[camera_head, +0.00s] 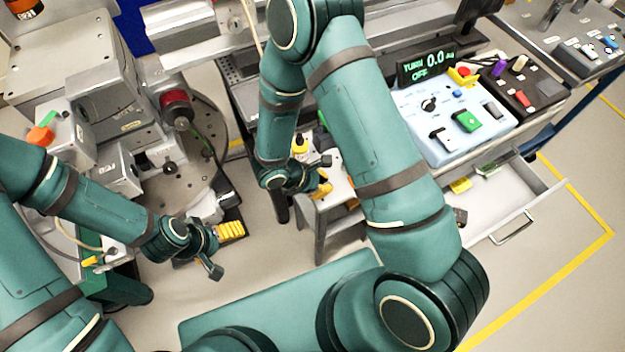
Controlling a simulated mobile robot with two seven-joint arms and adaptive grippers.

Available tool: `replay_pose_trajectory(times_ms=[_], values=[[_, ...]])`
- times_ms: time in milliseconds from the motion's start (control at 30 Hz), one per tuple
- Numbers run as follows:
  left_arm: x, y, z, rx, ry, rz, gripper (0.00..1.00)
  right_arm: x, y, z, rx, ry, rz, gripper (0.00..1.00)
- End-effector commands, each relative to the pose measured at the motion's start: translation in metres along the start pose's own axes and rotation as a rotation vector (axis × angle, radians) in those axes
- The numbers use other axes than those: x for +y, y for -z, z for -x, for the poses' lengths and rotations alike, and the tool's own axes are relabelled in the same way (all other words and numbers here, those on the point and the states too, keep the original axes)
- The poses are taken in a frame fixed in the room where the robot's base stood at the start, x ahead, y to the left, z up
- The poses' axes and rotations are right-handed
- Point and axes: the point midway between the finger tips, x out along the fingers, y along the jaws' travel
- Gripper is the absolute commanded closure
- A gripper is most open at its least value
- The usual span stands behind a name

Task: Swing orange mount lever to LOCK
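The orange lever (40,135) shows at the far left, on a pale grey box that also carries a small green part. It slants on the box front; I cannot read any LOCK marking. My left gripper (212,255) is low and to the right of the lever, well apart from it. One dark finger shows clearly and the other is hard to make out. My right gripper (321,174) is far to the right of the lever, above a small grey stand (325,205) with yellow parts. Its dark fingers look spread, and I see nothing held.
A round perforated base plate (196,145) lies right of the grey machine. A yellow ribbed block (230,230) sits by my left gripper. A control panel (440,115) with a display stands at right, above an open drawer (500,205). Floor at lower right is clear.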

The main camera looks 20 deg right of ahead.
Motion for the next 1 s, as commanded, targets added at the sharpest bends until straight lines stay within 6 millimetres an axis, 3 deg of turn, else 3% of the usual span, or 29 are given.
replay_pose_trajectory(times_ms=[100, 300, 833, 1000], values=[[-0.002, 0.001, -0.006, 0.002, 0.000, 0.000, 0.07, -0.001, 0.001, -0.025, -0.001, 0.004, 0.001, 1.00], [-0.003, 0.001, -0.007, 0.004, 0.000, -0.001, 0.07, 0.000, -0.018, -0.043, 0.000, 0.002, -0.002, 1.00], [-0.003, 0.001, -0.008, 0.005, 0.000, -0.001, 0.07, 0.000, -0.026, -0.052, 0.000, 0.001, -0.001, 1.00], [-0.006, 0.002, -0.017, 0.008, 0.000, -0.001, 0.07, -0.001, -0.030, -0.059, 0.000, 0.000, -0.002, 1.00]])
